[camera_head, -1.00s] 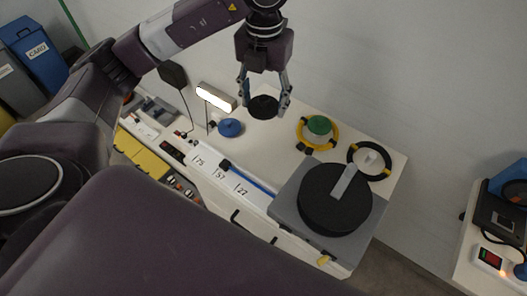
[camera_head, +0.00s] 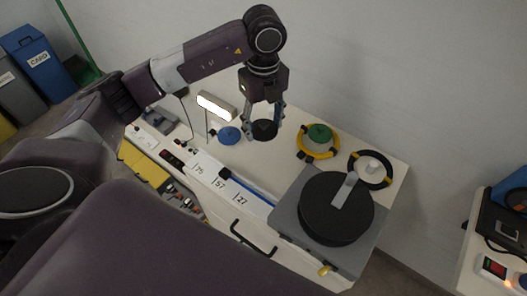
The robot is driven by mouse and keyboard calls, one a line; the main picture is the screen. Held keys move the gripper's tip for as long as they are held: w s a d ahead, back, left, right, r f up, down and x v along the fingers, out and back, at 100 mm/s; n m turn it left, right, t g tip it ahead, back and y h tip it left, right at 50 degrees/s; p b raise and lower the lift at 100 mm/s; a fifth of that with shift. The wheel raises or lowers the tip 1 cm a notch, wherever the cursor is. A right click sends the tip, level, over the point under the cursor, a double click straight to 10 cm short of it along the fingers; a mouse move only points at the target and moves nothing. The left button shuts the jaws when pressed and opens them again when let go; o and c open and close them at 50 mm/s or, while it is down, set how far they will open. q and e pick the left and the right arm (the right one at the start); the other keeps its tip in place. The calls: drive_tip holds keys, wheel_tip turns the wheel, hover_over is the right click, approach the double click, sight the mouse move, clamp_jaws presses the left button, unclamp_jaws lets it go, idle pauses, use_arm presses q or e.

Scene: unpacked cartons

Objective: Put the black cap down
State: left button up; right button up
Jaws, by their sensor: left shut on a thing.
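The black cap (camera_head: 265,130) is between the fingers of my left gripper (camera_head: 264,123), in the head view. The gripper points down and is shut on the cap. The cap is at or just above the white worktop (camera_head: 283,161), right of a blue cap (camera_head: 229,135); whether it touches the surface I cannot tell. My right gripper is not in view.
A yellow ring with a green cap (camera_head: 319,134) and a black ring with a white knob (camera_head: 370,168) lie to the right. A large black disc (camera_head: 336,207) sits on a grey base in front. A lit lamp (camera_head: 215,106) stands behind the blue cap. A wall is behind.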

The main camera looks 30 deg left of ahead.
sight(263, 160)
use_arm(q)
wheel_tip(263, 160, down, 12)
drive_tip(key=shift+r+p, duration=0.15)
drive_tip(key=shift+p, duration=0.35)
drive_tip(key=shift+f, duration=0.25)
drive_tip(key=shift+f, duration=0.2)
drive_tip(key=o, duration=0.9)
drive_tip(key=shift+r, duration=0.15)
